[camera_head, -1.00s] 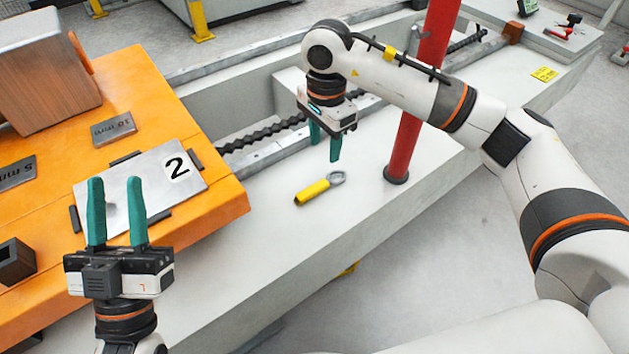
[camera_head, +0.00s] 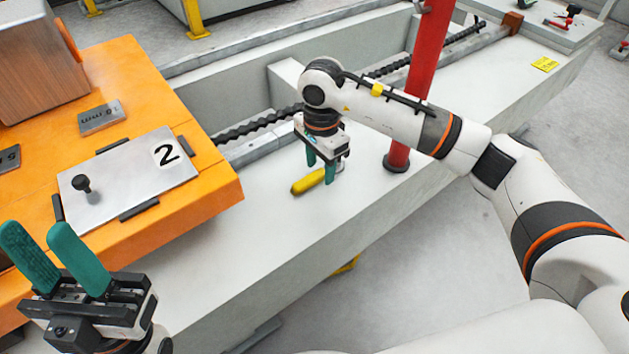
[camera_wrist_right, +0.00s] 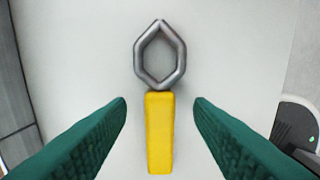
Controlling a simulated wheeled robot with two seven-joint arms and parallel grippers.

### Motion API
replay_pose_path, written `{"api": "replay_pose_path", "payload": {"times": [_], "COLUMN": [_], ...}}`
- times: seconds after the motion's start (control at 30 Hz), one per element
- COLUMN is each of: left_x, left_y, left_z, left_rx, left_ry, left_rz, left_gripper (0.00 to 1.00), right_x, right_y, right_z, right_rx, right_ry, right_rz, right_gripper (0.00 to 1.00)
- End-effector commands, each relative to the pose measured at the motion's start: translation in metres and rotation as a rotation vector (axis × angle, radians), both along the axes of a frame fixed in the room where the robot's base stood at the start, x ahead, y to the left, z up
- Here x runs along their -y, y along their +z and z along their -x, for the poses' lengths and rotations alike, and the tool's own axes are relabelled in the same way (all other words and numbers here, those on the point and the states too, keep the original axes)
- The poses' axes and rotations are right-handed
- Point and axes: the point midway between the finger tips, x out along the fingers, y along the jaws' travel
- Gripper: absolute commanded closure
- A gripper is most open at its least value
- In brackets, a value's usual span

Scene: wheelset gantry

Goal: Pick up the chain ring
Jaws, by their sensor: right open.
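The chain ring is a grey metal ring (camera_wrist_right: 160,55) joined to a yellow handle (camera_wrist_right: 159,132). It lies flat on the pale ledge. In the head view the yellow handle (camera_head: 308,182) shows, and the ring end is hidden behind my right gripper (camera_head: 320,173). My right gripper points down over it. In the right wrist view the green fingers (camera_wrist_right: 160,103) are open on either side of the handle, apart from it. My left gripper (camera_head: 48,245) is open and empty at the lower left, in front of the orange table.
A red post (camera_head: 415,90) stands on the ledge (camera_head: 260,225) just right of my right gripper. An orange table (camera_head: 215,190) with a metal plate (camera_head: 110,190) marked 2 is at the left. A dark chain (camera_head: 270,122) runs along the trough behind.

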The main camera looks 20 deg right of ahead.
Motion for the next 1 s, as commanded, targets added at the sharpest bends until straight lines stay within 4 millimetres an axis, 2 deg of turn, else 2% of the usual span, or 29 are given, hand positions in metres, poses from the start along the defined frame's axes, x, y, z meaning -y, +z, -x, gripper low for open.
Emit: {"api": "replay_pose_path", "payload": {"times": [0.1,0.33,0.6,0.63,0.87,1.0], "left_x": [0.000,0.000,0.000,0.000,0.000,0.000], "left_y": [-0.004,-0.003,-0.003,-0.003,-0.003,0.003], "left_z": [0.000,0.000,0.000,0.000,-0.001,-0.001], "left_rx": [-0.001,-0.002,-0.003,-0.003,-0.004,-0.004], "left_ry": [0.000,0.000,0.000,0.000,0.000,0.000], "left_rz": [0.000,-0.001,-0.001,-0.001,-0.001,-0.001], "left_gripper": [0.64,0.64,0.64,0.64,0.64,0.64], "right_x": [0.000,0.000,0.000,0.000,0.000,0.000], "right_y": [-0.009,-0.008,-0.008,-0.008,-0.007,0.007], "right_z": [0.000,0.000,0.000,0.000,0.000,-0.001], "right_rx": [0.000,0.001,0.002,0.002,0.002,0.005], "right_ry": [0.000,0.001,0.001,0.001,0.001,0.000], "right_rz": [-0.001,-0.001,-0.002,-0.002,-0.002,-0.001], "right_gripper": [0.53,0.53,0.97,1.00,1.00,1.00]}}
